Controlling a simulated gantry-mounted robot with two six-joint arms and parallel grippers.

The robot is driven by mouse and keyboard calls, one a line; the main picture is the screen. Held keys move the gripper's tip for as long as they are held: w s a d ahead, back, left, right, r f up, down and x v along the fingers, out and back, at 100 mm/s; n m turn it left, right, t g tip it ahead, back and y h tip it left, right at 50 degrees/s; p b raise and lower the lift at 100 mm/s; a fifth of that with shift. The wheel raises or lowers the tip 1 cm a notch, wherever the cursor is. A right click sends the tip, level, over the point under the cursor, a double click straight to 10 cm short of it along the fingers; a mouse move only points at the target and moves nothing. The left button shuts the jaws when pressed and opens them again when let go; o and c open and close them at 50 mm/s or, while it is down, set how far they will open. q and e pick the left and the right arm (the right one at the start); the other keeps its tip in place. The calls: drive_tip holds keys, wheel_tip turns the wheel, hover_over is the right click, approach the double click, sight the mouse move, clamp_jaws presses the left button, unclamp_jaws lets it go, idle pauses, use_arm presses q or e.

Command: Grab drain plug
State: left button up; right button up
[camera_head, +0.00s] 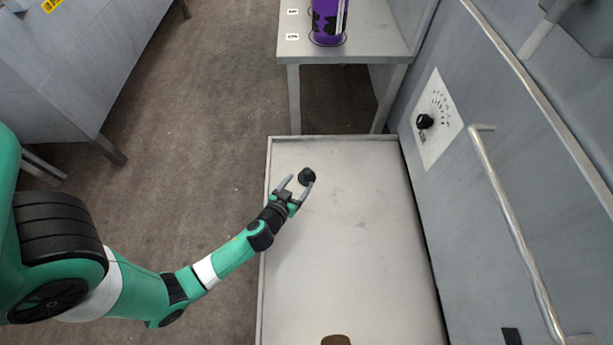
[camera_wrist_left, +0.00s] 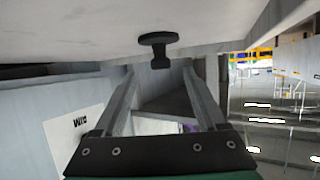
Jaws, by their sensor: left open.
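The drain plug (camera_head: 307,175) is a small black piece near the far end of the pale shallow tray (camera_head: 340,230). In the left wrist view the plug (camera_wrist_left: 159,41) shows a flat round disc with a narrower knob, against the pale surface. My left gripper (camera_head: 298,181) is open beside the plug, its fingertips close to it. In the wrist view the plug lies just beyond and between the two spread fingertips (camera_wrist_left: 159,72). I cannot tell whether a finger touches it. My right gripper is not in view.
A raised rim borders the tray. A grey panel with a black knob (camera_head: 424,121) and a long metal handle (camera_head: 511,215) stands on the right. A purple cylinder (camera_head: 328,22) stands on the grey shelf behind. A brown round object (camera_head: 336,340) shows at the bottom edge.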

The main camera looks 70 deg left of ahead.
sight(305, 175)
use_arm(q)
drive_tip(key=b+x, duration=0.1)
drive_tip(key=x, duration=0.3)
drive_tip(key=shift+w+a+f, duration=0.15)
drive_tip(key=shift+w+a, duration=0.05)
drive_tip(key=shift+a, duration=0.1)
drive_tip(key=shift+s+d, duration=0.1)
clamp_jaws()
